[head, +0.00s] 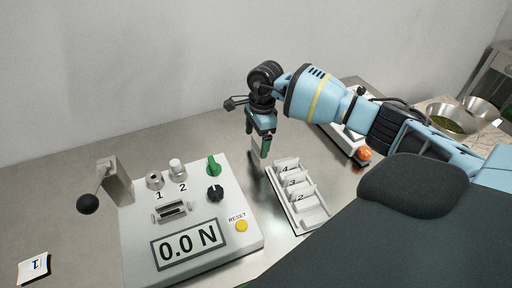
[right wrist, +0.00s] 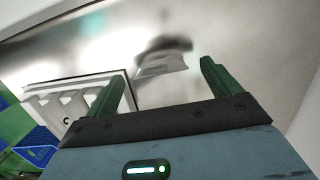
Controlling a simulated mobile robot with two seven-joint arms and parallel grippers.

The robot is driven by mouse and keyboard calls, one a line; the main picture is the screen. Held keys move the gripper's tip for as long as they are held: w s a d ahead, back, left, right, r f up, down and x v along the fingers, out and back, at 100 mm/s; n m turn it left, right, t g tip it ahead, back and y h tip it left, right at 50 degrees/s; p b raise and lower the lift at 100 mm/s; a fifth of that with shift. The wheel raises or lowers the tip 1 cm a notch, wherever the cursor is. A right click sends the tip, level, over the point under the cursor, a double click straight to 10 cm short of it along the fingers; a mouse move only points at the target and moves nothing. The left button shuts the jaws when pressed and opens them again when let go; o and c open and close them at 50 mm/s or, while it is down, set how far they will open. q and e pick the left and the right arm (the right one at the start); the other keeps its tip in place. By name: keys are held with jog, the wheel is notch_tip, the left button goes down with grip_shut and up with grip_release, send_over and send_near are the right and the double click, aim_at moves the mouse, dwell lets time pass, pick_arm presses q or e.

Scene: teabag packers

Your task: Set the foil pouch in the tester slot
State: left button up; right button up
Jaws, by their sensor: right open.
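The tester (head: 190,240) is a pale box at the front left with a 0.0 N display. Its dark slot (head: 172,210) lies in a raised holder above the display and looks empty. My right gripper (head: 257,143) is open, pointing down near the far end of a white rack. In the right wrist view its green fingers (right wrist: 157,80) stand apart. A small pale, shiny piece (right wrist: 163,62), perhaps the foil pouch, shows beyond and between them; it looks apart from both. My left gripper is not in view.
The white rack (head: 325,222) with numbered dividers stands right of the tester. A small white packet (head: 34,267) lies at the front left. An orange knob (head: 364,153) and bowls (head: 447,119) are further right.

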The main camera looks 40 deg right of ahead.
jog(key=shift+a+f, duration=0.15)
jog(key=shift+f, duration=0.8)
jog(key=c, duration=1.1)
jog(key=shift+r, duration=0.15)
jog(key=shift+w+r, duration=0.1)
jog(key=shift+r, duration=0.45)
notch_tip(320, 180, up, 2)
jog(key=shift+r, duration=0.25)
jog(key=s+a, duration=0.3)
jog(key=s, duration=0.1)
jog(key=s+a, duration=0.3)
jog(key=s, duration=0.2)
jog(key=s+a+r, duration=0.1)
jog(key=s+a, duration=0.1)
jog(key=s, duration=0.2)
jog(key=shift+s+a+r+b, duration=0.1)
jog(key=shift+s+a+b, duration=0.2)
jog(key=shift+a, duration=0.1)
